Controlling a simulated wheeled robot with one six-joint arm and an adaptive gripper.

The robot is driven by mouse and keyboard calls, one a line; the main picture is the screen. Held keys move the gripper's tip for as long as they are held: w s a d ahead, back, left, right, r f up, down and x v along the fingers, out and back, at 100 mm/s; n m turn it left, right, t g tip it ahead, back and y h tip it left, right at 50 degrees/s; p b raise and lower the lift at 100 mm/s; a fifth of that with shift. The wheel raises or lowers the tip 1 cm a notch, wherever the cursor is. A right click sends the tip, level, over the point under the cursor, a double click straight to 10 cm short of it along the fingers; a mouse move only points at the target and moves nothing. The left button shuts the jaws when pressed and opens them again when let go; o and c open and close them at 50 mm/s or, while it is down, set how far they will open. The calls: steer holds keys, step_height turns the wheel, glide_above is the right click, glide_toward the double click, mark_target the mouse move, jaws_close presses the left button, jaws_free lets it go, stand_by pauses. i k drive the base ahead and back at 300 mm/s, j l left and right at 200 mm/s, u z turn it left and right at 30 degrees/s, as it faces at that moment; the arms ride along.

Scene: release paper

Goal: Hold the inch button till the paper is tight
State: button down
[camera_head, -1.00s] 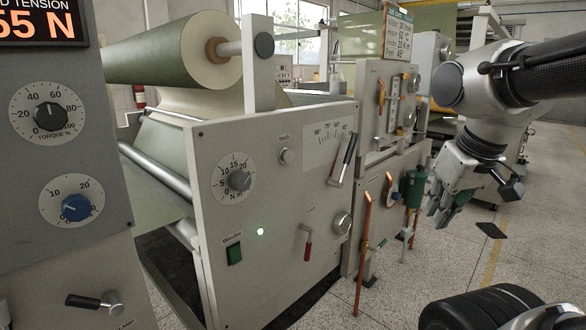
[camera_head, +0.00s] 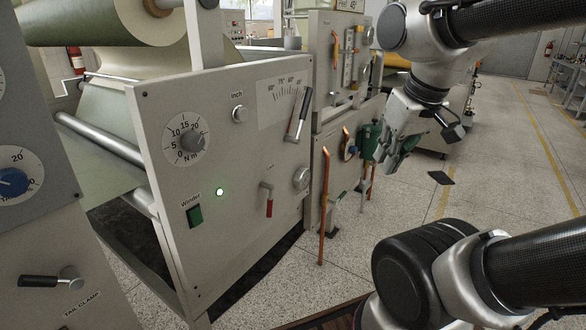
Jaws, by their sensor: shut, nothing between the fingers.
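The inch button (camera_head: 240,114) is a round silver push button under the label "Inch" on the grey winder panel (camera_head: 150,110). Nothing touches it. The pale green paper (camera_head: 105,118) runs down from the roll (camera_head: 95,22) at the upper left, past a metal roller; I cannot tell how tight it is. My gripper (camera_head: 392,160) hangs at the right, well away from the button, pointing down in front of the valves. It is shut and empty.
Open floor lies at right.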

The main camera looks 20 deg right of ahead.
mark_target(243, 114)
steer(key=j+z, duration=0.15)
steer(key=j, duration=0.25)
steer(key=k+j+z, duration=0.2)
steer(key=j, duration=0.15)
steer(key=j+z, duration=0.15)
steer(key=j, duration=0.2)
steer(key=k+j+z, duration=0.15)
steer(key=k+j, duration=0.05)
steer(key=j, duration=0.15)
